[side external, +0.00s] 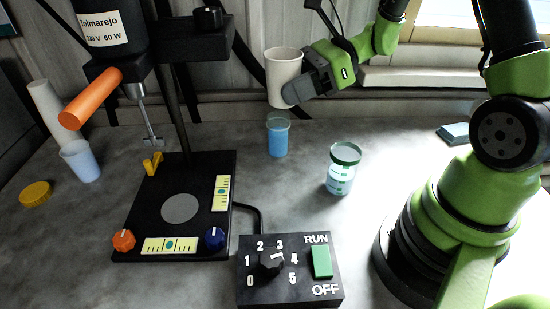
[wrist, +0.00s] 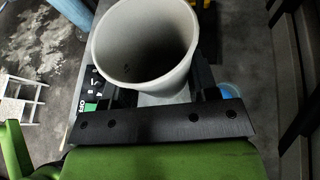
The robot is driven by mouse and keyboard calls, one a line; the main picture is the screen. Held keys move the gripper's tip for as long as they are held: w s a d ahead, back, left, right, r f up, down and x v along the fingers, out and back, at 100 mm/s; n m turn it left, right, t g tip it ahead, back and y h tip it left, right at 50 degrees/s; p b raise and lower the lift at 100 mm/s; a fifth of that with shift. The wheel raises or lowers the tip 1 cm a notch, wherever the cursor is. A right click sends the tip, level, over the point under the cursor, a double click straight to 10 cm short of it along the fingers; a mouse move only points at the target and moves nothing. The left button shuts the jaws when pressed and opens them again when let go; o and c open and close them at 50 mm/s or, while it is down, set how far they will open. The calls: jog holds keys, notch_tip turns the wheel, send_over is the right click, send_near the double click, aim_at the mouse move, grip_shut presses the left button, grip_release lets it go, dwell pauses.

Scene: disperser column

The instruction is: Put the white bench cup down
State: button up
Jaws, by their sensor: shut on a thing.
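The white bench cup (side external: 284,76) is held upright in the air, above and behind a blue cup. My gripper (side external: 301,89) is shut on it from the right side in the side external view. In the wrist view the white bench cup (wrist: 146,45) fills the upper middle, its open mouth toward the camera and its inside looking empty. The gripper fingers (wrist: 195,85) are partly hidden by the cup in that view. The cup appears clear of the bench top.
A blue cup (side external: 278,135) and a green-rimmed beaker (side external: 341,169) stand on the bench. The disperser stand (side external: 140,215), control box (side external: 290,270), another cup (side external: 80,160) and an orange-yellow lid (side external: 35,194) are around. Bench between the blue cup and the control box is clear.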

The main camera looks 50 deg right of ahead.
jog(key=s+a+f+n+g+y, duration=0.2)
jog(key=a+f+n+g, duration=0.2)
jog(key=f+n+g, duration=0.4)
jog(key=m, duration=0.1)
send_over(279, 194)
notch_tip(279, 194, down, 6)
jog(key=shift+s+f, duration=0.1)
jog(key=shift+t, duration=0.3)
jog(key=shift+f, duration=2.25)
jog(key=shift+f, duration=0.1)
jog(key=o, duration=0.9)
jog(key=shift+o, duration=0.2)
